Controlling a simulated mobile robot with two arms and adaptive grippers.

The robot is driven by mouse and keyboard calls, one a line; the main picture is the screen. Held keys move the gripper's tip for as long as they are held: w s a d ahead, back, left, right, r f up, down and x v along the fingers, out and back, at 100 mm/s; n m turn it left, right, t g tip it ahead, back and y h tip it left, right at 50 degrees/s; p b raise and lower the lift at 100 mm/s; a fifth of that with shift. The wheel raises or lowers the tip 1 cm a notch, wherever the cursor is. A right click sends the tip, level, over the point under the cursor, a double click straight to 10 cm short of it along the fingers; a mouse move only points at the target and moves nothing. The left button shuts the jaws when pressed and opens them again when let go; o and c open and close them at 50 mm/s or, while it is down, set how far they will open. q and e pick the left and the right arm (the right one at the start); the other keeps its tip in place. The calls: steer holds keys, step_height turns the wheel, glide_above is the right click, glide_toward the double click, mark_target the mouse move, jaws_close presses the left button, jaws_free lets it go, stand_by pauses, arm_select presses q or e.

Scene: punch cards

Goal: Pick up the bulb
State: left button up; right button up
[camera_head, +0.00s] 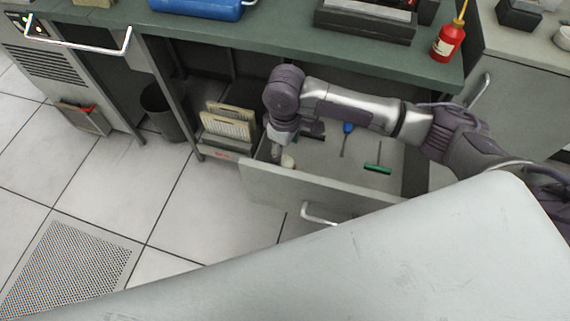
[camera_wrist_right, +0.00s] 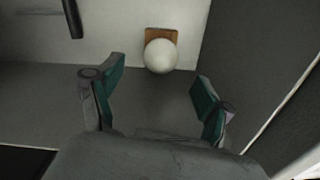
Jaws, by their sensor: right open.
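The bulb (camera_wrist_right: 160,56) is a round white globe on a brown square base, seen in the right wrist view near the top centre. In the head view, the bulb (camera_head: 288,161) shows as a small pale shape in the open drawer, close to its left front corner. My right gripper (camera_wrist_right: 157,92) is open, its two green-padded fingers apart with nothing between them; the bulb lies ahead of the fingertips. In the head view, my right gripper (camera_head: 278,148) points down into the drawer beside the bulb and is partly hidden. My left gripper is not in view.
The open drawer (camera_head: 300,190) has a raised front wall close to the gripper. Inside lie a blue-handled screwdriver (camera_head: 347,130) and a green item (camera_head: 377,169). The green worktop (camera_head: 270,35) overhangs the drawer's back. Punch cards (camera_head: 228,125) stand left of it.

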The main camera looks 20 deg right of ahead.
mark_target(287, 159)
steer(key=shift+s+d+f, duration=0.1)
steer(key=shift+f, duration=1.3)
steer(key=shift+s+d+f, duration=0.1)
steer(key=shift+f, duration=1.25)
steer(key=c, duration=1.1)
